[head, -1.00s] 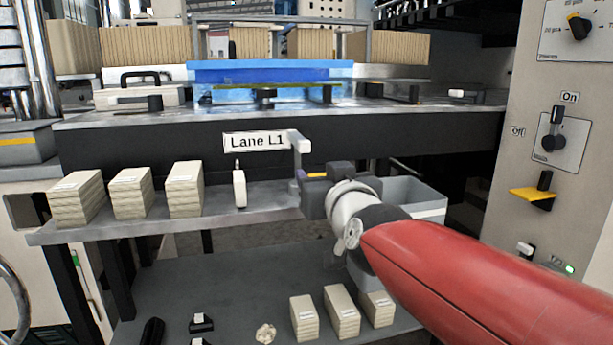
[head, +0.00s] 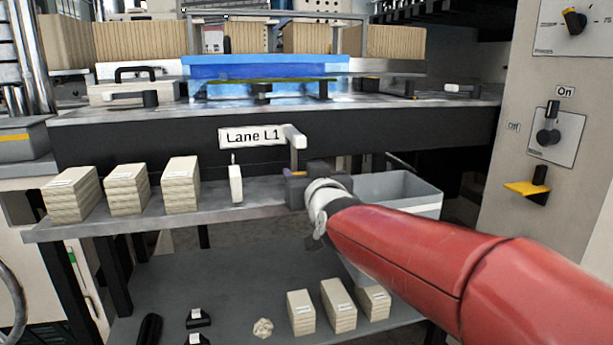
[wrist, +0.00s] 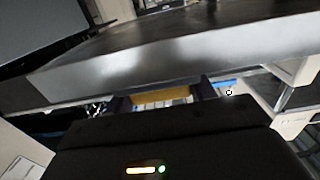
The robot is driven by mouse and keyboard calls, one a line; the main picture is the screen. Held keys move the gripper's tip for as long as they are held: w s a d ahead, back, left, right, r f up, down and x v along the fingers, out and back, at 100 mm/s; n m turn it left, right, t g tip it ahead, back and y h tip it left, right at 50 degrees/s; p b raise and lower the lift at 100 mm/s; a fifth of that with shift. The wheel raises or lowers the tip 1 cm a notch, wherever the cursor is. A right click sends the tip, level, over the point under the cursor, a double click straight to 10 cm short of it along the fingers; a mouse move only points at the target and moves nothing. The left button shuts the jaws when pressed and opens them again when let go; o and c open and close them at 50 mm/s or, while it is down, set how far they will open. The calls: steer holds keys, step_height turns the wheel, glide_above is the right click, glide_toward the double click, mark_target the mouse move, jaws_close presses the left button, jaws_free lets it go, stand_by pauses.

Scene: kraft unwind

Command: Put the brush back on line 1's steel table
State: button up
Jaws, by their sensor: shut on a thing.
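The steel table of line 1 (head: 150,222) is the narrow metal shelf below the "Lane L1" sign (head: 250,136) in the head view. My gripper (head: 296,184) is at the right end of this table, partly hidden by my wrist. In the wrist view, my gripper (wrist: 165,98) is shut on a yellowish bar, apparently part of the brush (wrist: 165,97). A steel edge (wrist: 170,62) runs close in front of the fingers. I cannot tell whether the brush touches it.
Several paper stacks (head: 125,190) and a slim white upright item (head: 235,184) stand on the steel table. A pale bent piece (head: 295,138) is beside the sign. A grey bin (head: 410,198) is right of my gripper. Free steel lies between the white item and my gripper.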

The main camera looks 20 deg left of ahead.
steer(key=shift+f, duration=0.25)
steer(key=o, duration=1)
steer(key=shift+r, duration=0.1)
steer(key=shift+r, duration=0.15)
steer(key=shift+s+d, duration=0.1)
steer(key=shift+s, duration=0.1)
steer(key=b+v, duration=0.1)
steer(key=v, duration=1)
steer(key=shift+s+d+b, duration=0.2)
steer(key=shift+s+b, duration=0.05)
steer(key=shift+b, duration=0.05)
